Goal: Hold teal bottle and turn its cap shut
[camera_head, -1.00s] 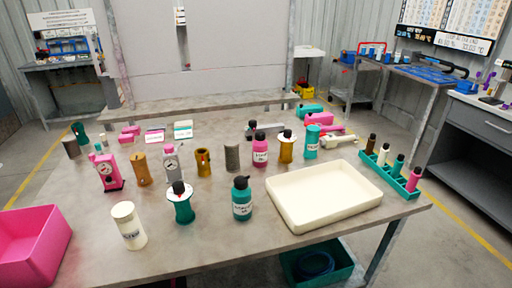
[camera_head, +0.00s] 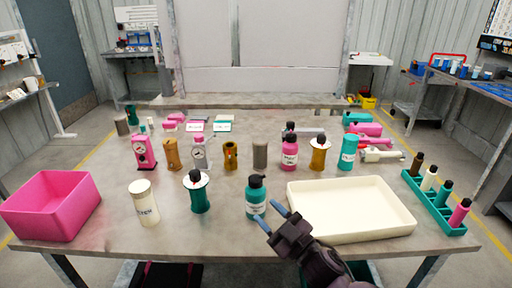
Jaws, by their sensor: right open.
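The teal bottle (camera_head: 256,199) stands upright near the front middle of the table, with a white label and a dark cap (camera_head: 255,181) on top. I cannot tell how tight the cap sits. My right gripper (camera_head: 269,216) comes in from the lower right, with its two blue-tipped fingers apart and empty. In the picture the fingertips are just to the lower right of the bottle, close to its base, and I see no clear grip on it. My left gripper is not in view.
A cream tray (camera_head: 400,228) lies right of the bottle, partly behind my right arm. A pink bin (camera_head: 50,212) is at the left edge. A teal rack (camera_head: 440,213) holds several small bottles.

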